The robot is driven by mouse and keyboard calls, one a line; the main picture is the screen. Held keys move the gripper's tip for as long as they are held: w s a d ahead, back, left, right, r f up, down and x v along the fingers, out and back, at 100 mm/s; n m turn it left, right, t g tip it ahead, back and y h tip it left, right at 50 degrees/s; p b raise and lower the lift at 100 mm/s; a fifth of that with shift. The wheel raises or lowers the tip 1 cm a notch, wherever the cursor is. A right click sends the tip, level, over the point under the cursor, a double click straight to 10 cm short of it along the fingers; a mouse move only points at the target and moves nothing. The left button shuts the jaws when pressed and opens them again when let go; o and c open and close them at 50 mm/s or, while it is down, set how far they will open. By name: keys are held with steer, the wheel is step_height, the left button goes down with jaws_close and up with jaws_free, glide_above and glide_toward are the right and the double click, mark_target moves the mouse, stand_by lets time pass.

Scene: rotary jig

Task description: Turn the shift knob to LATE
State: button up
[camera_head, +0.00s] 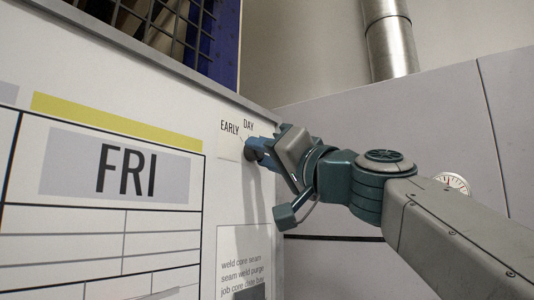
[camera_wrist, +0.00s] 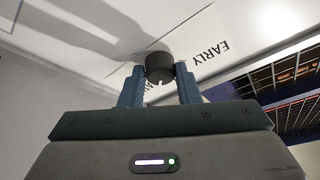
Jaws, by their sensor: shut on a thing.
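The shift knob is a dark round knob (camera_wrist: 160,67) on a pale label plate (camera_head: 230,147) on the white board. My gripper (camera_wrist: 160,84) is shut on it, one blue finger on each side. In the wrist view a white mark on the knob's side faces toward my gripper's body. The word EARLY (camera_wrist: 211,50) stands to the right of the knob there. In the head view EARLY and DAY (camera_head: 248,126) stand above the knob, which is mostly hidden by my gripper. LATE is not visible, and I cannot tell which word the mark points at.
The white board (camera_head: 218,190) carries a FRI panel (camera_head: 125,172) to the left and a printed text sheet (camera_head: 243,250) below the knob. A dark mesh (camera_head: 165,25) is above the board. A grey wall with a round gauge (camera_head: 453,184) is to the right, behind my arm.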

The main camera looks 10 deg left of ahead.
stand_by(0.3)
steer(key=o, duration=1)
steer(key=shift+c, duration=0.2)
steer(key=b+v, duration=0.6)
steer(key=v, duration=0.8)
steer(key=shift+w, duration=0.1)
